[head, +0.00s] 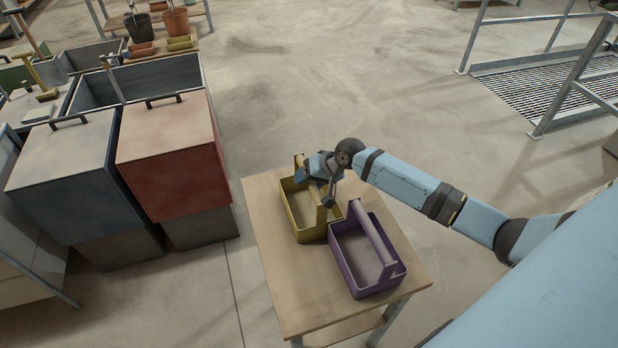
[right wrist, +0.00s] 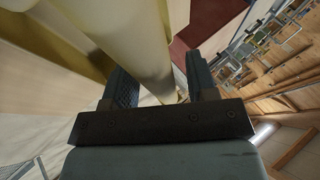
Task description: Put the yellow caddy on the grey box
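The yellow caddy (head: 304,224) stands upright on the wooden table, at its left side, with a bar handle along its top. My right gripper (head: 326,190) is at the handle, pointing down at the caddy. In the right wrist view the yellow handle (right wrist: 140,45) runs between the two fingers (right wrist: 163,92); a gap shows beside it, so the fingers look open around it. A grey box (head: 8,165) is cut off by the left edge of the head view, beside the blue box. My left gripper is not in view.
A purple caddy (head: 365,272) stands close to the yellow one on the table (head: 290,300). A red box (head: 172,150) and a blue box (head: 72,180), with dark handles on top, stand left of the table. Bare floor lies beyond; metal railings (head: 545,65) stand at upper right.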

